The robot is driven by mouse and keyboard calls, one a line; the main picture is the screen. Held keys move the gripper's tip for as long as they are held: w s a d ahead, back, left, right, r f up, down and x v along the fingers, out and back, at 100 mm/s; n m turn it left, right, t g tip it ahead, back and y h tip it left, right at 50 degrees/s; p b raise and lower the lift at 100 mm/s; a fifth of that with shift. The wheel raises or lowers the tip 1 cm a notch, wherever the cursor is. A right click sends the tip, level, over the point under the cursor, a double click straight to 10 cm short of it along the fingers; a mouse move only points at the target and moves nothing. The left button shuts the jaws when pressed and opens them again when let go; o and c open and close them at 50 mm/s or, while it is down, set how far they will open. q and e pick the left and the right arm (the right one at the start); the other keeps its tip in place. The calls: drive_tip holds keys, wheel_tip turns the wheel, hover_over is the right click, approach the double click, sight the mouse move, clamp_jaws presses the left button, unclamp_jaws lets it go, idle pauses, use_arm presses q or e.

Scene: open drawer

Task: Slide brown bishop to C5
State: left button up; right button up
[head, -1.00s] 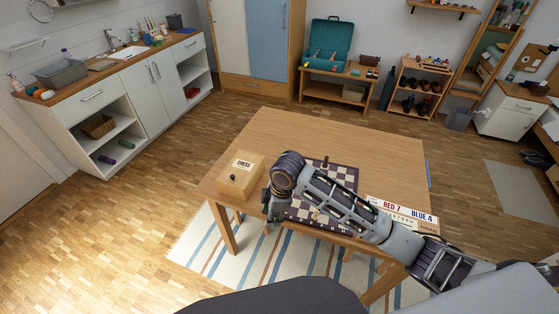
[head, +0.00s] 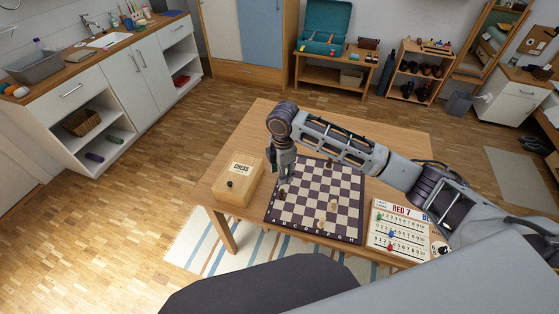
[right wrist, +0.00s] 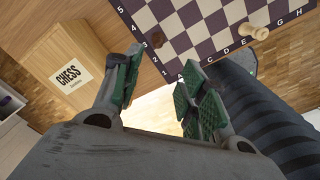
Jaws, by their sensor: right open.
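The chessboard (head: 313,237) lies on the wooden table with letters along its near edge. Another dark piece (head: 330,163) stands near the far edge. Light pieces stand at the right of the middle (head: 333,204) and near the front edge (head: 321,226).
A wooden chess box (head: 237,190) stands left of the board. A score board (head: 398,232) lies to its right, under my forearm. The table (head: 262,125) is bare behind the board. A striped rug (head: 205,247) lies under the table.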

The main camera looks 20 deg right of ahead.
sight(282, 193)
use_arm(q)
drive_tip(key=shift+w+r, duration=0.1)
drive_tip(key=shift+r, duration=0.1)
use_arm(e)
drive_tip(key=shift+w+d+f, duration=0.15)
drive_tip(key=shift+f, duration=3.2)
drive_tip(key=shift+w+d+f, duration=0.1)
drive_tip(key=shift+w+f, duration=0.05)
drive_tip(key=shift+f, duration=3.2)
clamp_jaws()
